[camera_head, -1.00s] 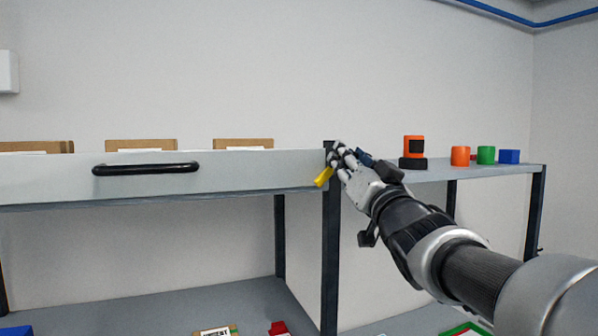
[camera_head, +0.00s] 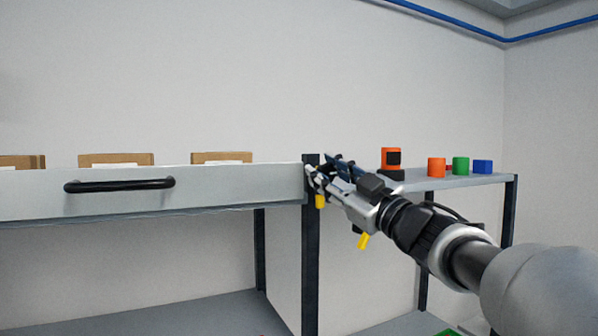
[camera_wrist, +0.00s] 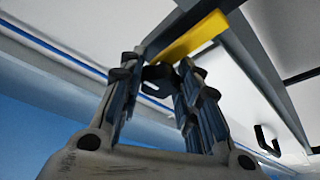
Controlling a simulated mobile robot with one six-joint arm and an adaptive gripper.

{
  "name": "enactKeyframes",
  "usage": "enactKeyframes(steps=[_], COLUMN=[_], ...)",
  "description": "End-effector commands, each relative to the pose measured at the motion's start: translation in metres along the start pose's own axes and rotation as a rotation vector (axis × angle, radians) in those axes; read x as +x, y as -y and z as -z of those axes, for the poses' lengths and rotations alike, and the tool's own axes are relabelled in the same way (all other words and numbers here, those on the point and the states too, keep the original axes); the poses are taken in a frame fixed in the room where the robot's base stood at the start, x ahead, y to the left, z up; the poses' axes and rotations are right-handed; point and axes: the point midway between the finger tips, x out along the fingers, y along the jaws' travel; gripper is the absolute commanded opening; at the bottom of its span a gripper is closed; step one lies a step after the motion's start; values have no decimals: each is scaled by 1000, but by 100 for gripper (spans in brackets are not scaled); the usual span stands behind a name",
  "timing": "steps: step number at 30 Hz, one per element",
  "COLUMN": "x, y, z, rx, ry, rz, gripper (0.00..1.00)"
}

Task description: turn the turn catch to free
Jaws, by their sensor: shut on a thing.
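The turn catch has a yellow lever (camera_head: 320,201) at the dark post on the right end of the drawer front. The lever points almost straight down in the head view. In the wrist view it is a yellow bar (camera_wrist: 192,38) just beyond my fingertips, slanting up to the right from a dark hub (camera_wrist: 160,76). My gripper (camera_head: 316,178) reaches the catch from the right and is shut on it. In the wrist view my gripper (camera_wrist: 160,72) has its two fingers either side of the hub. The fingers partly hide the catch in the head view.
The grey drawer front (camera_head: 240,185) with a black handle (camera_head: 120,185) spans the left, cardboard boxes (camera_head: 115,160) behind it. On the right shelf (camera_head: 460,182) stand an orange-and-black object (camera_head: 391,158) and orange (camera_head: 437,168), green (camera_head: 461,165) and blue (camera_head: 482,167) pieces.

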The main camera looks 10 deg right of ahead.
Motion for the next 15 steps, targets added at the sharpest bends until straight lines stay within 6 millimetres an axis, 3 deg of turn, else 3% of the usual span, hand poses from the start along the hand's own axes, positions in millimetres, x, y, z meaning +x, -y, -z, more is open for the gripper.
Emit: enactKeyframes(steps=[15], x=[-1], y=[1], z=[-6], rx=[-101], ry=[12], rz=[41], gripper=[0])
